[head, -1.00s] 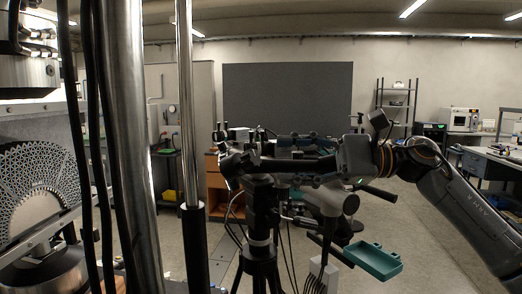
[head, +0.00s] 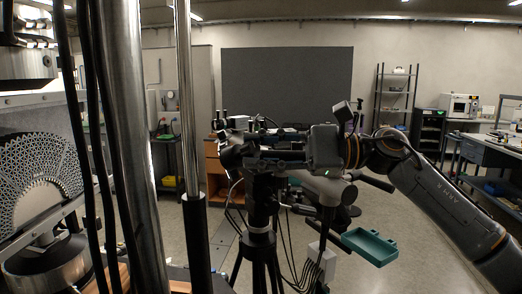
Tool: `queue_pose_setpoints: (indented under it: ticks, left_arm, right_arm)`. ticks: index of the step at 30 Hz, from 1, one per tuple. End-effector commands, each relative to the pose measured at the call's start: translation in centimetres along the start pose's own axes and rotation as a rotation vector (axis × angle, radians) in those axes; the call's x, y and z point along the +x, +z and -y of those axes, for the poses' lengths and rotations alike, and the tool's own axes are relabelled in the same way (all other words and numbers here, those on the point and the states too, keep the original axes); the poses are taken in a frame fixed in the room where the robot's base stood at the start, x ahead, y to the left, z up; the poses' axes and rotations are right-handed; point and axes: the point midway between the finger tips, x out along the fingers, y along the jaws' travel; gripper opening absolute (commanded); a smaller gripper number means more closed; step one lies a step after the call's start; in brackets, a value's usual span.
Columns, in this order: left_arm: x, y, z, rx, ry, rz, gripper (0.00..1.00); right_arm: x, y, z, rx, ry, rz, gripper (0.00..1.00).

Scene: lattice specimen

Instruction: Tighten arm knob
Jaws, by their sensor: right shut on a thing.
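My right gripper (head: 285,160) comes in from the right at the camera rig's dark horizontal bar (head: 238,156), on top of a black tripod (head: 261,238). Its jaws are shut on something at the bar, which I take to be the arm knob. The knob itself is hidden by the gripper and the dark, crowded parts around it. How far it has turned cannot be seen. My left gripper is not in view.
A patterned lattice specimen (head: 38,182) stands at the far left behind steel columns (head: 128,150) and black cables. Cables hang below the rig. The floor at right is clear.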

Motion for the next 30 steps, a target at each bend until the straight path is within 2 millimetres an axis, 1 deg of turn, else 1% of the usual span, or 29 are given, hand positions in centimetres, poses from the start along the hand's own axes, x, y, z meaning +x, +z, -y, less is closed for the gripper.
queue_pose_setpoints:
  ticks: [4,8,18,21,25,30]
  left_arm:
    - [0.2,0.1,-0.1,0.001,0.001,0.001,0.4]
    - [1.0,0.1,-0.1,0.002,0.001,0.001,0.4]
    - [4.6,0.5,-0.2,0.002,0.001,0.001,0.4]
    - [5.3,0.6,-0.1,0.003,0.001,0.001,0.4]
    - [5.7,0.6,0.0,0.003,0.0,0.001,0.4]
    - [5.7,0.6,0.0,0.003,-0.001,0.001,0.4]
  right_arm:
    - [0.0,-0.1,-0.1,0.005,-0.003,0.0,0.0]
    - [0.0,-0.2,-0.3,0.026,-0.022,0.0,0.0]
    - [0.0,-0.3,-0.8,0.186,-0.157,0.001,0.0]
    - [0.0,-0.2,-0.7,0.244,-0.207,0.0,0.0]
    - [0.0,-0.1,-0.6,0.315,-0.266,0.0,0.0]
    - [0.0,0.1,-0.5,0.392,-0.33,-0.001,0.0]
